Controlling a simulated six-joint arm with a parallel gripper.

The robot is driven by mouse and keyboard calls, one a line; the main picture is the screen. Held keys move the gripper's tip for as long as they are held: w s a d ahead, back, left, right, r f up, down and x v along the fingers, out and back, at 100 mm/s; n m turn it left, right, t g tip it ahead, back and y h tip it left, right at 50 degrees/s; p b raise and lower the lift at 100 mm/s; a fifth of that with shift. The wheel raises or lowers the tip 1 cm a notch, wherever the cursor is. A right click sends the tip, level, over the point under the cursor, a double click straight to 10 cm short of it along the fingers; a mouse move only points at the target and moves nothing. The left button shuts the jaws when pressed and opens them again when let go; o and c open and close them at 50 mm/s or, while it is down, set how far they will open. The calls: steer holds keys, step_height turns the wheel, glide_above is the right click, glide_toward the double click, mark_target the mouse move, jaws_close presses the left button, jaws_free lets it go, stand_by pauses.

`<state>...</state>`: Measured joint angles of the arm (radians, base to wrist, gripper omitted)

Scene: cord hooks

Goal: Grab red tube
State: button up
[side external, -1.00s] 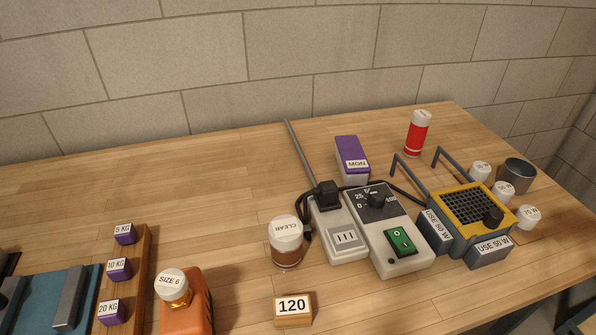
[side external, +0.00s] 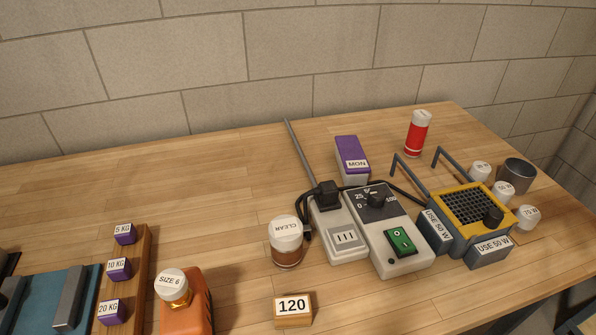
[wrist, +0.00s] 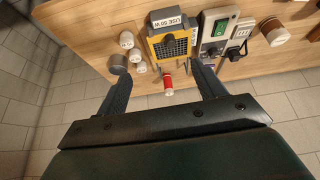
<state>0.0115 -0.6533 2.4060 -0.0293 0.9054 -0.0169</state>
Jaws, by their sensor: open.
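The red tube (side external: 417,138) stands upright near the back right of the table in the side view. It has a white cap with print too small to read. In the wrist view the red tube (wrist: 167,82) shows in the gap between the fingers, farther off than the fingertips, with its white cap toward the camera. My gripper (wrist: 160,73) is open and empty, with one dark finger on each side of the picture. My gripper does not show in the side view.
A purple block (side external: 351,160) marked MON stands left of the tube. A yellow-topped heater (side external: 467,206) with two upright hooks stands in front, with white-capped pieces and a grey cup (side external: 517,174) to the right. The back left of the wooden table (side external: 210,175) is clear.

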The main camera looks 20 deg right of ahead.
steer(key=w+r+n, duration=0.1)
steer(key=w+r, duration=0.4)
steer(key=w, duration=0.7)
steer(key=n+g+y, duration=0.2)
steer(key=n, duration=0.2)
glide_above(426, 115)
steer(key=s+d, duration=0.2)
steer(key=s, duration=0.2)
step_height(426, 115, down, 12)
steer(key=shift+w+d+f, duration=0.15)
steer(key=shift+d+f, duration=0.05)
steer(key=shift+x, duration=4.3)
steer(key=shift+w, duration=0.2)
steer(key=shift+a+x, duration=0.2)
steer(key=shift+x, duration=2.3)
